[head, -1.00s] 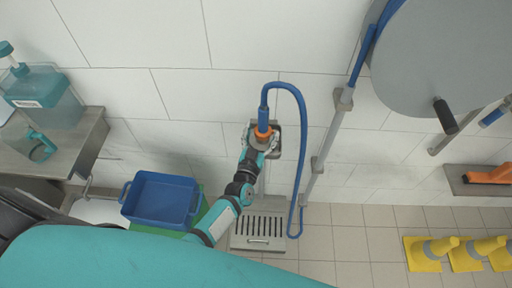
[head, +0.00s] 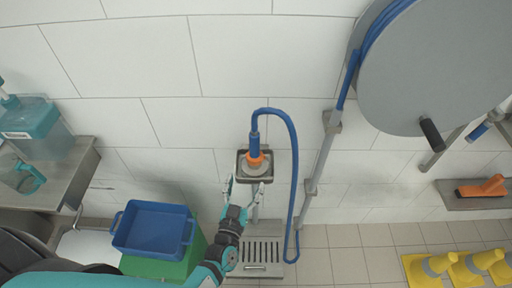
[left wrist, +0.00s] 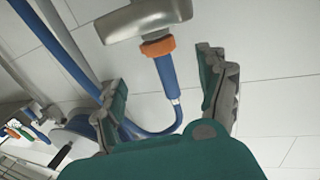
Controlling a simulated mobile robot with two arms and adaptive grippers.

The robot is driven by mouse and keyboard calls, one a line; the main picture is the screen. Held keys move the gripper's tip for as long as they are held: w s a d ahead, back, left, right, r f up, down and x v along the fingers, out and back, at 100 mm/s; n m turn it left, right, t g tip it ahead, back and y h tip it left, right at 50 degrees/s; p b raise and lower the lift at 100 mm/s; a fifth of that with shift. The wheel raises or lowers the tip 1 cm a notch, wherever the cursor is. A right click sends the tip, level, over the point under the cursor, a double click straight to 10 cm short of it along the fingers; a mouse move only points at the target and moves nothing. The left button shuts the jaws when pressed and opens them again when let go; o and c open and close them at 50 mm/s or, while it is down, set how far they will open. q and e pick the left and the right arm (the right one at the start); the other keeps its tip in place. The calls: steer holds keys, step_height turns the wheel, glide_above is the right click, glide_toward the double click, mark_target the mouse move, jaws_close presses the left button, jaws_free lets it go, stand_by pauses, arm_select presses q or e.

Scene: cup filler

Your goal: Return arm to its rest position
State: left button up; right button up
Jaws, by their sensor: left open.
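My left gripper (head: 243,188) is open and empty, just below the blue hose nozzle with its orange collar (head: 255,160). The nozzle sits in a grey wall holder (head: 268,176) and hangs on a looped blue hose (head: 293,150). In the left wrist view, the two fingers of my left gripper (left wrist: 163,92) are spread, with the blue hose (left wrist: 167,75) showing between and beyond them. The orange collar (left wrist: 158,47) meets a grey fitting (left wrist: 135,22) at the top. Whether the fingers touch the hose is hard to tell. My right gripper is not in view.
A blue bin (head: 153,232) on a green one stands left of my arm. A steel shelf (head: 62,180) holds a teal-topped jug. A floor drain grate (head: 262,253) lies below the holder. A hose reel (head: 430,65) and yellow cones (head: 430,268) are at right.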

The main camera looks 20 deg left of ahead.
arm_select(q)
steer(key=s+f+m+g+h, duration=0.1)
steer(key=s+f+g, duration=0.3)
steer(key=s+f, duration=0.55)
steer(key=s+f+m+g+h, duration=0.2)
steer(key=s+f+g, duration=0.2)
steer(key=f, duration=1.1)
steer(key=s+a+f+g, duration=0.2)
steer(key=s+f+g, duration=0.1)
steer(key=s, duration=0.5)
steer(key=s+a+f+g+y, duration=0.1)
steer(key=s+a+f+g, duration=0.1)
steer(key=s+f, duration=0.4)
steer(key=s+a+f+g+y, duration=0.1)
steer(key=s+a+f+g, duration=0.2)
steer(key=s, duration=0.9)
step_height(320, 180, down, 2)
steer(key=shift+f+g, duration=0.1)
steer(key=shift+g, duration=0.4)
